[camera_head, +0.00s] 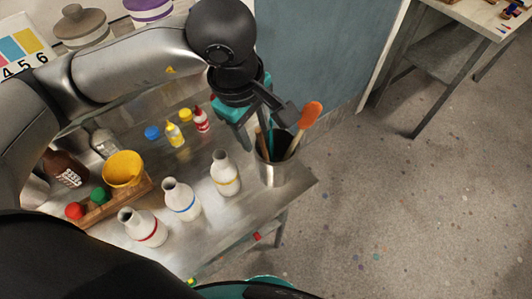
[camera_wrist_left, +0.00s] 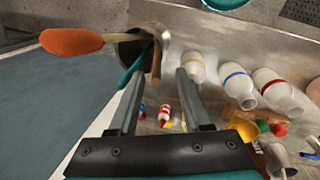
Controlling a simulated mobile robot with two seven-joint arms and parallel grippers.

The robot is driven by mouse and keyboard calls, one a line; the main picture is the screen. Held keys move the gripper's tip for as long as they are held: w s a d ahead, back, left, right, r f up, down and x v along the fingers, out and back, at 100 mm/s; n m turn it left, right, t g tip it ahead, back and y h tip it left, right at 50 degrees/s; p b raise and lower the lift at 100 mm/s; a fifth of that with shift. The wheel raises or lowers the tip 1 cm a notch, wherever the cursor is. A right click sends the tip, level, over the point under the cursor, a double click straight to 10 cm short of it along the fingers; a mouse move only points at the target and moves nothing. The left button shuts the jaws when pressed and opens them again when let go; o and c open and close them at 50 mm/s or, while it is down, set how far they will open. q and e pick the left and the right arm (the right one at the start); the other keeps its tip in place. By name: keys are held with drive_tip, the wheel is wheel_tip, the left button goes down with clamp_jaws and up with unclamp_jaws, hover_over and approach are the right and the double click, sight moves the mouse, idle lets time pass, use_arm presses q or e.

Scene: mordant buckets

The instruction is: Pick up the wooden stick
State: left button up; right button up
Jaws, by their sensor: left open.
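The wooden stick (camera_head: 261,144) stands in a metal cup (camera_head: 272,175) at the table's right corner. It leans beside a teal-handled tool (camera_head: 271,142) and an orange-headed spatula (camera_head: 311,114). In the left wrist view the stick (camera_wrist_left: 156,64) shows as a short brown piece at the cup's mouth, its lower part hidden in the cup. My left gripper (camera_head: 268,122) is open and empty, just above and behind the cup in the head view. In the left wrist view its fingertips (camera_wrist_left: 158,78) point at the cup, with the stick between their lines; contact cannot be told. My right gripper is not in view.
Several white bottles (camera_head: 182,199) stand left of the cup. Small paint bottles (camera_head: 174,135), a yellow bowl (camera_head: 122,169) and a wooden rack (camera_head: 112,205) are further left. A blue-grey panel (camera_head: 315,50) rises behind the cup. Open floor (camera_head: 410,210) lies to the right.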

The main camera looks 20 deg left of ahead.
sight(262, 152)
use_arm(q)
drive_tip(key=shift+w+d+f+p, duration=0.15)
drive_tip(key=shift+w+f, duration=0.05)
drive_tip(key=shift+f, duration=0.75)
drive_tip(key=shift+w+d+f+p, duration=0.15)
drive_tip(key=shift+w+f, duration=0.1)
drive_tip(key=shift+f, duration=0.65)
drive_tip(key=shift+w+d+f+p, duration=0.1)
drive_tip(key=shift+w+f+p, duration=0.1)
drive_tip(key=shift+f, duration=0.75)
clamp_jaws()
